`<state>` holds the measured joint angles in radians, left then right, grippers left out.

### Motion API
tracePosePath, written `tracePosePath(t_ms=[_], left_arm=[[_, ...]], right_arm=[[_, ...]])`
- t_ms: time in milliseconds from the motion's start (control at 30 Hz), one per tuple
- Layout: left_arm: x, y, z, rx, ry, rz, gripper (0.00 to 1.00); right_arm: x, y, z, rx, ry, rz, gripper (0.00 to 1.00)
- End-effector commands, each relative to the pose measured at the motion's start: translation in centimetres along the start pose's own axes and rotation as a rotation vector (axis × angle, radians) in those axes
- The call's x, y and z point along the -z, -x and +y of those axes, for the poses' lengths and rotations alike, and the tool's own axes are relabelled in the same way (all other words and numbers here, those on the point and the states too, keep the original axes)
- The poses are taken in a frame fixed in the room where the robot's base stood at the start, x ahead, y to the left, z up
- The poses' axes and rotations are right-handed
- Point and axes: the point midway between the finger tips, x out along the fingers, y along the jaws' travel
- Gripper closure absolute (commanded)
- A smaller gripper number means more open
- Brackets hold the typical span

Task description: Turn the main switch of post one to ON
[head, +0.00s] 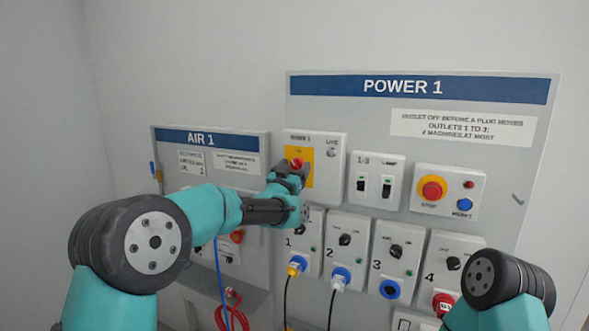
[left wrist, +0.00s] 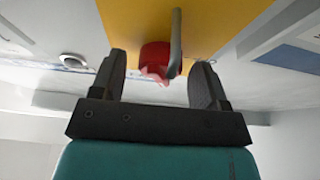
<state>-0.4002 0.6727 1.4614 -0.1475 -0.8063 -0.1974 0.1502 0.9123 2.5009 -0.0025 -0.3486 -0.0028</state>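The main switch of post one is a red knob (head: 296,163) on a yellow plate (head: 305,178), in the white box at the upper left of the POWER 1 panel (head: 420,89). In the left wrist view the red knob (left wrist: 156,60) has a grey bar (left wrist: 176,42) beside it and stands out from the yellow plate (left wrist: 215,25). My left gripper (head: 291,171) is at the switch and partly covers it. In the left wrist view my left gripper (left wrist: 161,78) is open, with a finger on each side of the knob and gaps between. The switch's position cannot be read.
Right of the switch are two black rockers (head: 374,188) and a box with a red stop button (head: 432,188). Below are several numbered outlets with black knobs, some with plugs. The AIR 1 panel (head: 200,137) is at the left. My right arm (head: 507,285) is at lower right.

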Motion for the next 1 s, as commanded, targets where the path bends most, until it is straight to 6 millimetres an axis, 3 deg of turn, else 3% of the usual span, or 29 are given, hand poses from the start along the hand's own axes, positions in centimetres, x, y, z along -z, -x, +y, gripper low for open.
tracePosePath(t_ms=[500,767,1000], left_arm=[[0.0,0.02,-0.01,0.0,0.0,0.0,0.8],[-0.02,0.04,-0.09,-0.031,-0.077,-0.001,0.8],[0.0,0.04,-0.25,-0.124,-0.301,0.0,0.8]], right_arm=[[0.0,0.0,0.0,0.0,0.0,0.0,0.57],[0.0,0.0,0.0,0.0,0.0,0.0,0.57],[0.0,0.0,0.0,0.0,0.0,0.0,0.57]])
